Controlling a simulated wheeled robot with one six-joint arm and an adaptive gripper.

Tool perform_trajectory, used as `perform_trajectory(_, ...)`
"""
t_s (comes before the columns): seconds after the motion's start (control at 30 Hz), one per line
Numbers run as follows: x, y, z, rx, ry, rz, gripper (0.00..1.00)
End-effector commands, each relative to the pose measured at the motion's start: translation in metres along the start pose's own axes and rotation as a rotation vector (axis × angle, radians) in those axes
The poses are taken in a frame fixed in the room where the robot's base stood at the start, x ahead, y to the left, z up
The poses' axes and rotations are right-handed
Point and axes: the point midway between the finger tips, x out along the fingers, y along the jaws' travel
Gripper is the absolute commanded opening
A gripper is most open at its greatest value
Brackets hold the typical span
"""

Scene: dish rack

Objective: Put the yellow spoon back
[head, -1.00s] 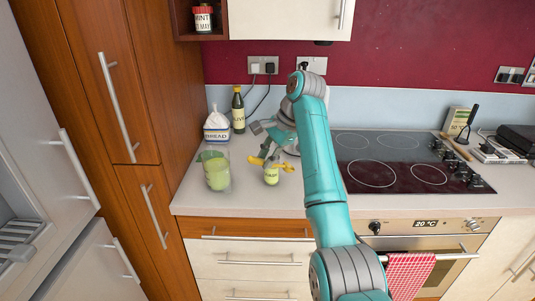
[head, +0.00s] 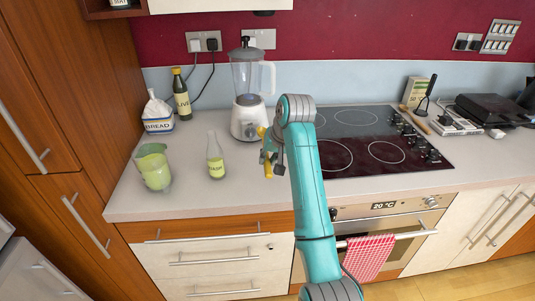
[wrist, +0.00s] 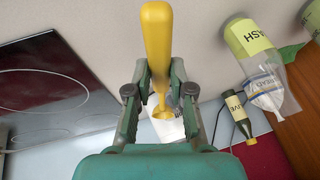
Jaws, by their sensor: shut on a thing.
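The yellow spoon (wrist: 157,50) is held between the two fingers of my gripper (wrist: 159,75) in the wrist view. Its thick end sticks out beyond the fingertips and its thin part runs back between the fingers. In the head view the yellow spoon (head: 268,171) hangs roughly upright above the counter, in front of the blender. My gripper (head: 268,150) is partly hidden by my arm there. The spoon's middle is hidden by the fingers in the head view.
The blender (head: 249,122) stands just behind my gripper. A bottle labelled WASH (head: 216,158), a green-tinted jug (head: 154,170), an olive bottle (head: 181,98) and a bread bag (head: 157,116) stand to the left. The black hob (head: 370,145) is to the right. The front counter strip is clear.

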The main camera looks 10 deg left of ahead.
Motion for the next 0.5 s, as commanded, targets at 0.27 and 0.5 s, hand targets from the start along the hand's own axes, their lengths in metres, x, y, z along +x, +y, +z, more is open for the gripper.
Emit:
perform_trajectory(0.27,-0.0008,-0.0002,-0.0001,0.000,0.000,0.002,0.00)
perform_trajectory(0.5,0.0086,0.0025,0.0038,0.001,-0.001,0.002,0.00)
